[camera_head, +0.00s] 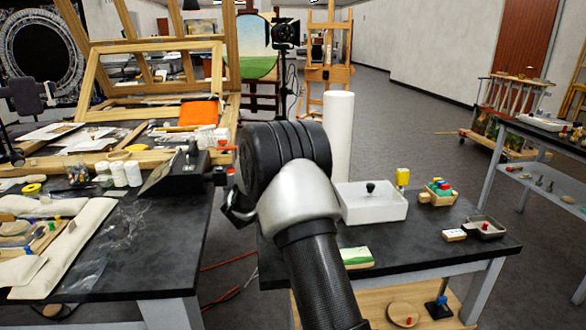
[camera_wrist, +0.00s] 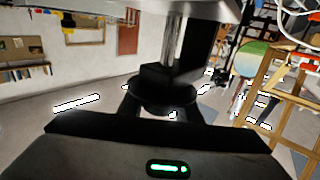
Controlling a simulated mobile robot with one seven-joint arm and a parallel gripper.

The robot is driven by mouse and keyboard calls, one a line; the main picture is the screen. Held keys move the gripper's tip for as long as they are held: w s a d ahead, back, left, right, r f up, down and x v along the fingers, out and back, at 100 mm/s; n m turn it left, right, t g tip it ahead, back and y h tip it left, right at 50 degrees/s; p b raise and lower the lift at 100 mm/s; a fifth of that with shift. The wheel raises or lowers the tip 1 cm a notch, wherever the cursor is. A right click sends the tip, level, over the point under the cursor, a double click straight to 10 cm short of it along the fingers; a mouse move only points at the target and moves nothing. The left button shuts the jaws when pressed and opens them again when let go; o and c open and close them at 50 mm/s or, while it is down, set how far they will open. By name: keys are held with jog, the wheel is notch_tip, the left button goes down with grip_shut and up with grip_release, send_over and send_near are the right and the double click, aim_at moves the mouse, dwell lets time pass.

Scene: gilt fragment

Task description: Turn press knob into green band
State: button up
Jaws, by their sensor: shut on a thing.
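My gripper (camera_wrist: 163,112) is shut on a dark round knob (camera_wrist: 162,94), which I take to be the press knob. The two fingers stand on either side of it in the wrist view. A dark block and a silver column rise behind the knob. In the head view my dark wrist hides most of the gripper and the knob. A black sloped-top device (camera_head: 172,175) stands on the left table just left of my wrist, with small red parts beside it. I cannot make out a green band or the knob's angle in either view.
The left black table (camera_head: 130,262) holds white jars (camera_head: 126,174) and pale cushions (camera_head: 62,245). The right black table (camera_head: 410,250) holds a white tray (camera_head: 372,215), a small block crate (camera_head: 438,194) and a green-white block (camera_head: 356,257). A gap separates the tables. A white roll (camera_head: 338,135) stands behind my wrist.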

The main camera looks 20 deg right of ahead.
jog(key=shift+r, duration=0.15)
jog(key=o, duration=1.1)
jog(key=p+v, duration=0.2)
jog(key=v, duration=1.5)
jog(key=shift+a, duration=0.2)
